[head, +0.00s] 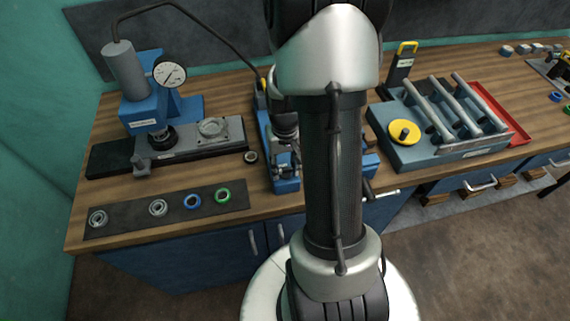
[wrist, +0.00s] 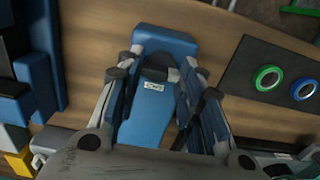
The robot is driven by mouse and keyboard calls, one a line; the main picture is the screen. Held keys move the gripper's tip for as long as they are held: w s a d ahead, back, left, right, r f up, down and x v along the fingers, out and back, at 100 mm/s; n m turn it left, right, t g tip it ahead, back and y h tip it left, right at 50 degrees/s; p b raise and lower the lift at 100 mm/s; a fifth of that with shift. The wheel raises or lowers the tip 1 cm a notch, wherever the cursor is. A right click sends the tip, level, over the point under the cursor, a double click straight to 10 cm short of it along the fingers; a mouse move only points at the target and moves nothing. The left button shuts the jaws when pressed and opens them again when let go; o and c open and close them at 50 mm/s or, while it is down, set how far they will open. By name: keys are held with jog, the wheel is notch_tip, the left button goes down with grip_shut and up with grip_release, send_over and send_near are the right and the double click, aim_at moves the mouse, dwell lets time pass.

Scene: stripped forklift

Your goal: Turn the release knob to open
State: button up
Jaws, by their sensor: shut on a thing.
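A blue hand pump (head: 287,185) stands on the wooden bench, mostly hidden behind my arm in the head view. In the wrist view its blue body (wrist: 145,120) with a small white label lies between my fingers. My gripper (wrist: 160,66) is over the pump, its two fingers on either side of a dark knob-like part (wrist: 162,74), and is shut on it. I take this part to be the release knob; the fingers partly hide it. How far it is turned cannot be told. In the head view the gripper is largely hidden by my arm.
A blue press with a gauge (head: 169,73) stands at left, joined to the pump by a black hose. A dark mat (head: 125,218) with several rings lies in front.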

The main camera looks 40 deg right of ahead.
aim_at(284, 169)
jog(key=o, duration=1.1)
jog(key=shift+c, duration=0.2)
notch_tip(284, 169, up, 12)
jog(key=shift+a, duration=0.1)
jog(key=s+a+r+n+t, duration=0.1)
jog(key=s+a+r+n, duration=0.1)
jog(key=a, duration=0.5)
jog(key=s+a+r+n+t, duration=0.2)
jog(key=s+a+r, duration=0.2)
jog(key=a+r, duration=0.2)
jog(key=s+a+r+n+t, duration=0.1)
jog(key=s+a+r+n, duration=0.1)
jog(key=a, duration=0.6)
notch_tip(284, 169, up, 2)
jog(key=shift+s+r+t, duration=0.1)
jog(key=shift+s+t, duration=0.2)
jog(key=shift+s, duration=0.55)
